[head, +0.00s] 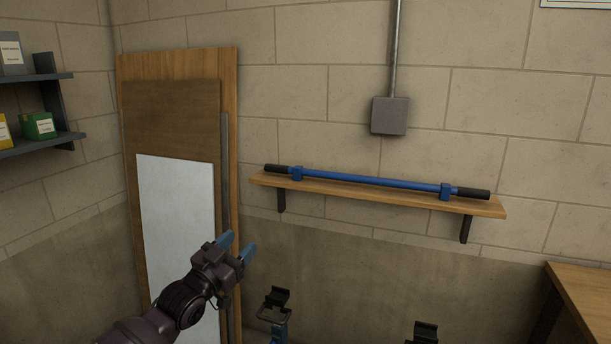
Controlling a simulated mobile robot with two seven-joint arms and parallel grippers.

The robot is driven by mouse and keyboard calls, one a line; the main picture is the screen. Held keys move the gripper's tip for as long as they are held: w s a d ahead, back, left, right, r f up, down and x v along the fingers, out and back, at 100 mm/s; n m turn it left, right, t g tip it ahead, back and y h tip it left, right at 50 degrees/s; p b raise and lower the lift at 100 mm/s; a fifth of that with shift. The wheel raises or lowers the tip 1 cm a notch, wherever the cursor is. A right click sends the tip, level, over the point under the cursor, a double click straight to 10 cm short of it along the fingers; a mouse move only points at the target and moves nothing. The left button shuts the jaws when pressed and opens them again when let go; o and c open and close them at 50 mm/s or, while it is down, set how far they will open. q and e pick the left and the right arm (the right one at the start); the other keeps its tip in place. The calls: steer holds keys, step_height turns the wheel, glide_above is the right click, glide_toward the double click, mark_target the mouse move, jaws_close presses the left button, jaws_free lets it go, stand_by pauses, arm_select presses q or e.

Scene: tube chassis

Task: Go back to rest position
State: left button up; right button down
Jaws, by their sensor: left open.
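My left gripper (238,246) is in the lower middle of the head view, its arm coming in from the lower left. Its two blue fingers are apart and nothing is between them. It is in front of the leaning boards. A blue bar (385,182) with black ends and two blue collars lies along a wooden wall shelf (340,195), to the right of the gripper and apart from it. My right gripper does not show.
Boards and a pale panel (177,220) lean on the block wall at left. Two stands with black cradle tops (277,298) (425,331) rise at the bottom edge. A wooden table (585,290) is at lower right. Small shelves (45,142) with boxes hang at far left.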

arm_select(q)
steer(key=s+a+f+n+g+y, duration=0.2)
steer(key=s+a+f+y, duration=0.1)
steer(key=s+f, duration=0.7)
steer(key=s+a+f+n+g+y+b, duration=0.1)
steer(key=s+a+f, duration=0.4)
steer(key=s+f, duration=0.6)
steer(key=s+a+f+n+g+y, duration=0.3)
steer(key=s+f+y, duration=0.3)
steer(key=s+f, duration=0.5)
steer(key=s+a+n, duration=0.1)
steer(key=s, duration=0.6)
steer(key=shift+s+a+g+b, duration=0.15)
steer(key=shift+a+g+b, duration=0.15)
steer(key=shift+g, duration=0.1)
